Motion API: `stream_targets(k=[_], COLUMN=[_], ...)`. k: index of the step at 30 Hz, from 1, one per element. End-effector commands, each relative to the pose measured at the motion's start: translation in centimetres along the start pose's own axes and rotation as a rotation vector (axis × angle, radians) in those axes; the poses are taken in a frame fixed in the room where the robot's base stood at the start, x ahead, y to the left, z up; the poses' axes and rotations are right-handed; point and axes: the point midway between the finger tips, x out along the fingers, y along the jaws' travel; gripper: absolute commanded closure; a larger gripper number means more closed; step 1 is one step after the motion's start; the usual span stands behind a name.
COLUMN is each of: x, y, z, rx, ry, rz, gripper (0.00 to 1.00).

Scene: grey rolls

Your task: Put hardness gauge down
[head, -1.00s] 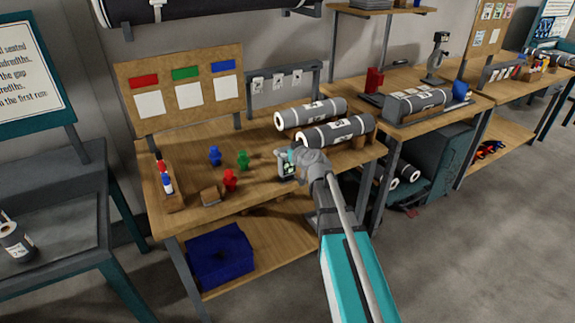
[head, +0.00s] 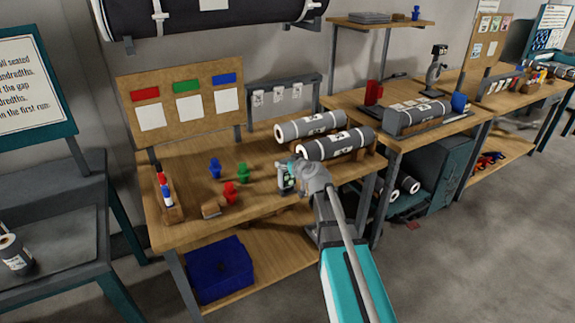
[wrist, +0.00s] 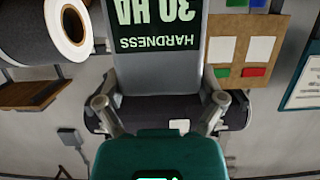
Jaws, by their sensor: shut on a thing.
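The hardness gauge (head: 285,178) is a small grey device with a dark green display; it is at the front middle of the wooden bench (head: 262,205) in the head view. In the wrist view the gauge (wrist: 158,75) fills the middle, its display reading "HARDNESS 30 HA" upside down. My gripper (head: 296,171) is shut on it, with a finger on each side in the wrist view (wrist: 158,112). The gauge looks upright in the head view. I cannot tell whether its base touches the bench top.
Red (head: 230,191), green (head: 243,172) and blue (head: 215,168) pieces stand left of the gauge, near a small wooden block (head: 211,207) and a marker holder (head: 172,210). Grey rolls (head: 336,143) lie behind and to the right. Bare bench top lies around the gauge's front left.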

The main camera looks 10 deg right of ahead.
Motion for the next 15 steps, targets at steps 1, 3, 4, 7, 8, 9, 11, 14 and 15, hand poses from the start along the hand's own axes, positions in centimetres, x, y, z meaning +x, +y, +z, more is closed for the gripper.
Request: stream_targets(k=[1,3,4,7,8,9,11,14,15], x=[-0.1,-0.2,-0.3,-0.5,-0.5,-0.6,-0.8,-1.6,-2.2], y=[0.0,0.0,0.0,0.0,0.0,0.0,0.0,0.0,0.0], z=[-0.3,-0.7,-0.8,-1.5,-1.7,-2.1,-2.6,-3.5,-3.8], rx=[0.000,0.000,0.000,0.000,0.000,0.000,0.000,0.001,0.001], ry=[0.000,0.001,0.001,0.001,0.001,0.001,0.001,0.001,0.000], rz=[0.000,0.001,0.001,0.001,0.001,0.001,0.001,0.001,0.002], gripper=[0.73,0.73,0.73,0.73,0.73,0.73,0.73,0.73,0.73])
